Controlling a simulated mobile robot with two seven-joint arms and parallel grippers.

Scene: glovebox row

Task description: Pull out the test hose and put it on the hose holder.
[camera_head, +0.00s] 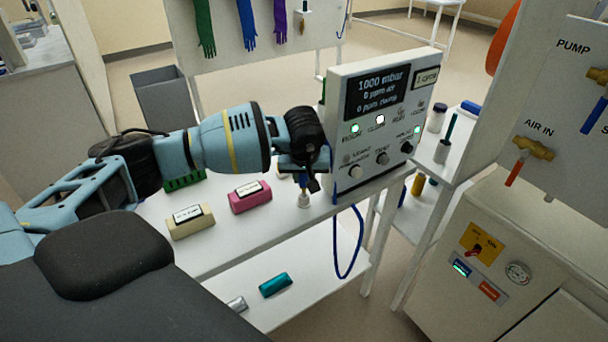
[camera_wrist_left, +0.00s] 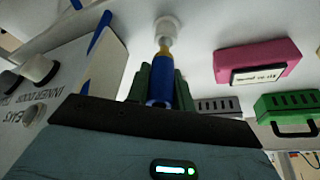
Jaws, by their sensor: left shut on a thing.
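My left gripper (camera_head: 305,178) is at the front left of the grey control box, low over the white table. Its green fingers (camera_wrist_left: 162,78) are shut on the blue end of the test hose (camera_wrist_left: 159,92). The hose end has a brass and pale metal tip, pointing at a small round white fitting (camera_wrist_left: 167,27), likely the hose holder. This fitting also shows in the head view (camera_head: 304,201) on the table. The tip appears to meet the fitting; seated or only touching, I cannot tell. The blue hose (camera_head: 350,262) hangs in a loop off the table's edge. My right gripper is not in view.
The control box (camera_head: 377,125) stands close right of the gripper. A pink block (camera_head: 250,198), a cream block (camera_head: 190,222) and a green case (camera_head: 185,181) are on the table. A teal block (camera_head: 275,285) lies on the lower shelf. A white cabinet (camera_head: 515,260) stands right.

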